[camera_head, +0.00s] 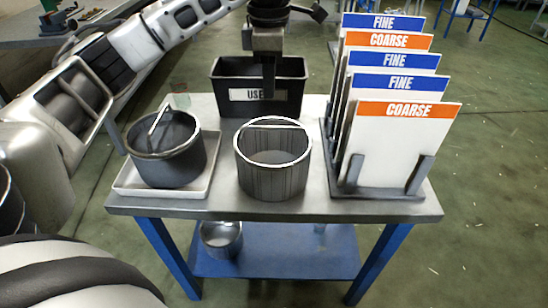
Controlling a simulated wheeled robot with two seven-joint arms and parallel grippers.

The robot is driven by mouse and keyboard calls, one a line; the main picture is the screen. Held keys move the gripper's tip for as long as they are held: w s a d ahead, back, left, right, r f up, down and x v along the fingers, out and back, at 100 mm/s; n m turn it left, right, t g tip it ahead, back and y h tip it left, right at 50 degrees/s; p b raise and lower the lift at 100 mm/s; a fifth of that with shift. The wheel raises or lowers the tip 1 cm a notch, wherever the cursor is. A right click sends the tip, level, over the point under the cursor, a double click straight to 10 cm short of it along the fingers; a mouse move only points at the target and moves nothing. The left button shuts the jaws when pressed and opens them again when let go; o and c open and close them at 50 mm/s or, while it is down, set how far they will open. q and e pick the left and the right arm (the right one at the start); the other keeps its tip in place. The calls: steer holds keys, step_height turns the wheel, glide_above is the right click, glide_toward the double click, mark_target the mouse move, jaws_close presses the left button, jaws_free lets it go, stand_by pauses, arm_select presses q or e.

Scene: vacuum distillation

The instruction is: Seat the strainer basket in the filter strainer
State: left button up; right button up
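A dark round basket-like vessel (165,160) with a pale rim and a slanted bar handle sits on a white tray at the table's left. A second open cylinder (272,178) with a ribbed wall and a bar across its top stands upright in the middle. I cannot tell for certain which is the strainer basket, and I cannot clearly identify a filter strainer. My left gripper (268,92) hangs down at the black bin, apart from both vessels. It hides part of the bin's label. Its finger opening is unclear. My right gripper is not in view.
The black bin (230,102), its label partly reading "USE", stands at the table's back. A rack (420,178) of FINE and COARSE boards fills the right side. The white tray (128,185) is at left. A metal pot (222,238) stands on the blue lower shelf (290,255).

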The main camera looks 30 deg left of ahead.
arm_select(q)
glide_above(273, 129)
steer(key=a, duration=0.1)
steer(key=f, duration=0.6)
steer(key=shift+w+f, duration=0.1)
steer(key=shift+w, duration=0.15)
steer(key=f, duration=0.2)
steer(key=f+p, duration=0.1)
steer(key=f, duration=0.1)
steer(key=shift+s+d+f, duration=0.1)
steer(key=shift+d, duration=0.3)
steer(key=shift+f, duration=0.5)
steer(key=shift+f, duration=0.2)
jaws_close()
steer(key=shift+r, duration=0.1)
